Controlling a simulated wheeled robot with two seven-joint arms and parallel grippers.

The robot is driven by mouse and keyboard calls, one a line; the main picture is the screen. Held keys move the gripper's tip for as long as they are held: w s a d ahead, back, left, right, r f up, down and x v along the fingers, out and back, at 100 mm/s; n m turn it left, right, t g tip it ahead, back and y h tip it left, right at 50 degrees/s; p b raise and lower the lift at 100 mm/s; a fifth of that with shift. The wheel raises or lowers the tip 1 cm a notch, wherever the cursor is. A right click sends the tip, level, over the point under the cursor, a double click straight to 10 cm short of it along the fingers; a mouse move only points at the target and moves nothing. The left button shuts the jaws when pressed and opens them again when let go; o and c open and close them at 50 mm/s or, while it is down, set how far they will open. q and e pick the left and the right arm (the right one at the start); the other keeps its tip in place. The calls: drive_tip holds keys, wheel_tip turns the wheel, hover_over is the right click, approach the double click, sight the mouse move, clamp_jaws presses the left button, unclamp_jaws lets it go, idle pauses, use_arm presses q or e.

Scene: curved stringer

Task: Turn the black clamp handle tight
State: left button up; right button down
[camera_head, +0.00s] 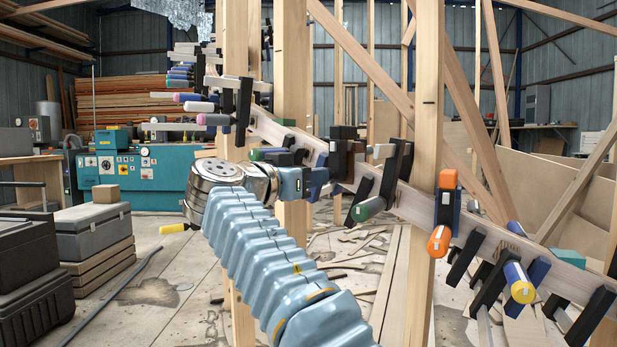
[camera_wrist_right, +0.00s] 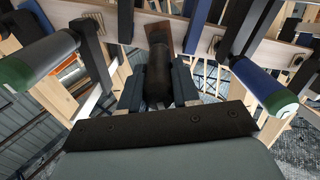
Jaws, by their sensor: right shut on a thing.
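My right arm, in a light blue sleeve, reaches up to the curved wooden stringer (camera_head: 412,200) in the head view. Its gripper (camera_head: 318,180) is at a dark clamp (camera_head: 342,152) on the stringer. In the right wrist view the black clamp handle (camera_wrist_right: 157,78) is a dark upright cylinder between the two fingers of the gripper (camera_wrist_right: 158,92), which are shut on it. A brown wooden piece (camera_wrist_right: 163,36) shows behind the handle's top. In the head view I cannot make out the handle apart from the gripper and clamp. My left gripper is not in view.
Other clamps crowd the stringer: a green-handled one (camera_head: 367,210) close right of the gripper, an orange one (camera_head: 439,241) and a blue-yellow one (camera_head: 519,283) farther right. Green-ended (camera_wrist_right: 38,73) and blue (camera_wrist_right: 264,88) handles flank the gripper. Wooden posts (camera_head: 427,120) stand close by.

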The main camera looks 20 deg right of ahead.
drive_tip(key=c, duration=0.8)
unclamp_jaws()
drive_tip(key=v, duration=1.3)
drive_tip(key=shift+s+a, duration=0.25)
drive_tip(key=shift+s, duration=0.05)
